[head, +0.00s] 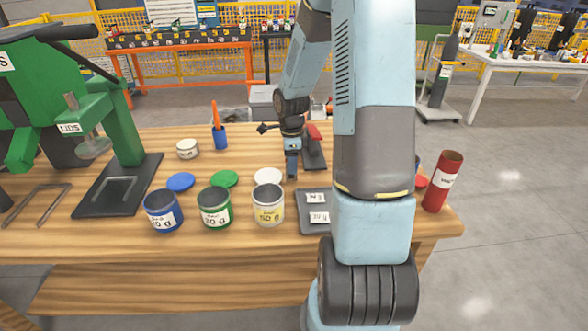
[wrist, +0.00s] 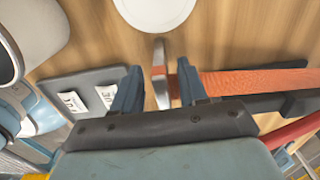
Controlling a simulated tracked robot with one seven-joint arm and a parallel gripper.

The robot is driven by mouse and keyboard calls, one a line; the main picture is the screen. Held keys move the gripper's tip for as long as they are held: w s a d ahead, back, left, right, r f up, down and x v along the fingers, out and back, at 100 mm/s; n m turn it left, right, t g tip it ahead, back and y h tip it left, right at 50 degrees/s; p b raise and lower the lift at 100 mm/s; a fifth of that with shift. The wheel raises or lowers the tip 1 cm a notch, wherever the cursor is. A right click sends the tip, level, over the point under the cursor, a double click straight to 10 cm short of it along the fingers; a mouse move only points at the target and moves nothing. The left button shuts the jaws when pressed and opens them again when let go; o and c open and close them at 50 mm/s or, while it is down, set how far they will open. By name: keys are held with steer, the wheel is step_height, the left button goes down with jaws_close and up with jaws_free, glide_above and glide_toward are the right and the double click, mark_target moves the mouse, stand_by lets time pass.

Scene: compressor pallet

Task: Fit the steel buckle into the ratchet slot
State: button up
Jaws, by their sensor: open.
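My gripper (head: 292,178) points down over the wooden table, right of the white lid. In the wrist view its two fingers (wrist: 158,90) are apart. A grey metal piece (wrist: 159,60) shows between them, crosswise at the end of an orange textured band or handle (wrist: 250,82). It may be the steel buckle, but its shape could also be a tool head. I cannot tell whether it touches a finger. The orange part lies along a dark strip (wrist: 290,77). I cannot make out a ratchet slot in either view.
Blue, green and white cans (head: 268,206) stand along the front, with flat lids (head: 268,176) behind them. A grey plate with white labels (head: 312,226) lies front right. A green press (head: 118,125) stands left. A red cylinder (head: 443,182) stands at the right edge.

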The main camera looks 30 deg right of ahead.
steer(key=shift+f, duration=0.2)
steer(key=shift+c, duration=0.3)
jaws_close()
